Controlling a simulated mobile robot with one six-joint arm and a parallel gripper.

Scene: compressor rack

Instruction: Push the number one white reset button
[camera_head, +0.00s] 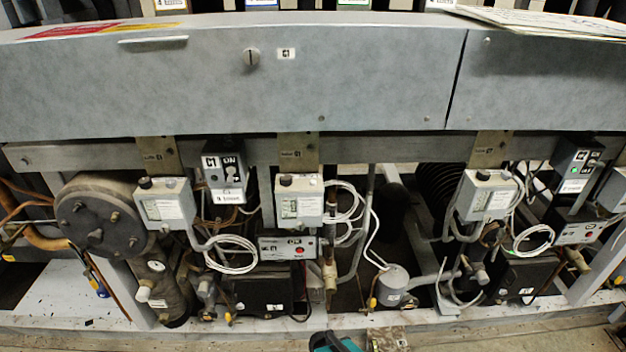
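A dark control box (223,172) labelled "C1" and "ON" is mounted left of centre below the grey beam. It has a small pale round control on its face, too small to identify surely as the white reset button. A white label strip (227,196) lies below it. Grey pressure-switch boxes stand on both sides, one at left (165,203) and one at centre (299,201). Below the centre one is a dark module (288,247) with a red button. No white button marked one can be read clearly. My gripper is not in view.
A long grey beam (230,80) overhangs the boxes. White cable coils (231,254) and pipes hang among them. A round dark compressor end (100,215) is at left. More switch boxes (487,195) and a dark box (575,165) are at right. A teal object (335,342) shows at the bottom edge.

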